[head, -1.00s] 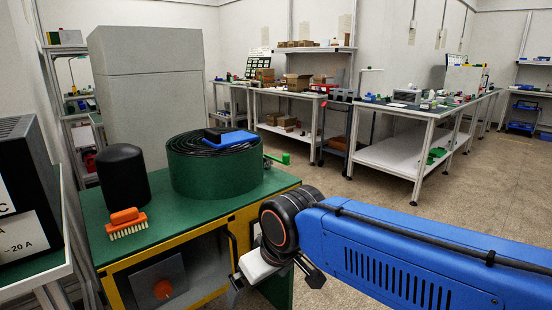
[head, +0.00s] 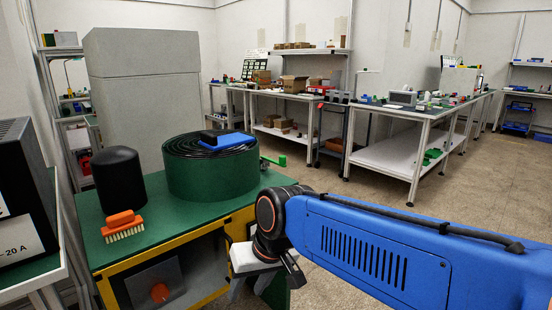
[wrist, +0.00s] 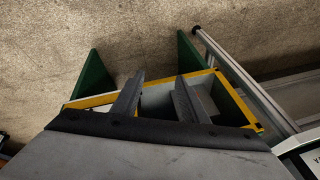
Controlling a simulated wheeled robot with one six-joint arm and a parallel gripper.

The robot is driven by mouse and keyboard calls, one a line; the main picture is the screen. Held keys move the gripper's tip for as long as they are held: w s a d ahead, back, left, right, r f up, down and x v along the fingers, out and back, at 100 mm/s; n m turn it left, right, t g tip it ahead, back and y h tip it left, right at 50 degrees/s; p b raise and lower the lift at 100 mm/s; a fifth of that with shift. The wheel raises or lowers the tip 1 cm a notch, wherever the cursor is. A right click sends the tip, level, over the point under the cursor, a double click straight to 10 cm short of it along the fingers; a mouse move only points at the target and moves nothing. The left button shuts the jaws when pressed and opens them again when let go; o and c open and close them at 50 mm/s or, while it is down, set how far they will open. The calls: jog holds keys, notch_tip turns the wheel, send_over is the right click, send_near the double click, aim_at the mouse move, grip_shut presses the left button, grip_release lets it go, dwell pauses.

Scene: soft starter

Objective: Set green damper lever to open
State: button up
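The green damper lever (head: 273,161) sticks out at the far right edge of the cart top, just behind the large green coil, which partly hides its base. It points to the right. My gripper (head: 270,283) is low at the cart's front right side, nearer to me than the lever and well apart from it. In the wrist view my gripper (wrist: 160,78) has its two fingers spread apart with nothing between them. The lever does not show in the wrist view.
The cart (head: 197,222) carries the green coil (head: 205,178), a black cylinder (head: 122,182) and an orange brush (head: 122,226). A dark box (head: 22,190) stands at left. The floor right of the cart is open.

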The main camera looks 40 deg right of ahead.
jog(key=w+r+m+t+y, duration=0.2)
jog(key=w+m+y, duration=0.3)
jog(key=w+m, duration=0.55)
jog(key=w+d+r+m+t, duration=0.4)
jog(key=w+d+m, duration=0.2)
jog(key=d+m, duration=0.25)
jog(key=w+d+r+m+t+h, duration=0.1)
jog(key=d+r+m+t+h, duration=0.25)
jog(key=d+m, duration=0.75)
jog(key=d+r+m+t+h, duration=0.2)
jog(key=d+m+t+h, duration=0.25)
jog(key=d, duration=1.25)
jog(key=w, duration=0.6)
jog(key=w+d, duration=0.1)
jog(key=w, duration=1)
jog(key=shift+w+d+r, duration=0.15)
jog(key=shift+w+d, duration=0.15)
jog(key=shift+d, duration=0.05)
jog(key=shift+c, duration=0.4)
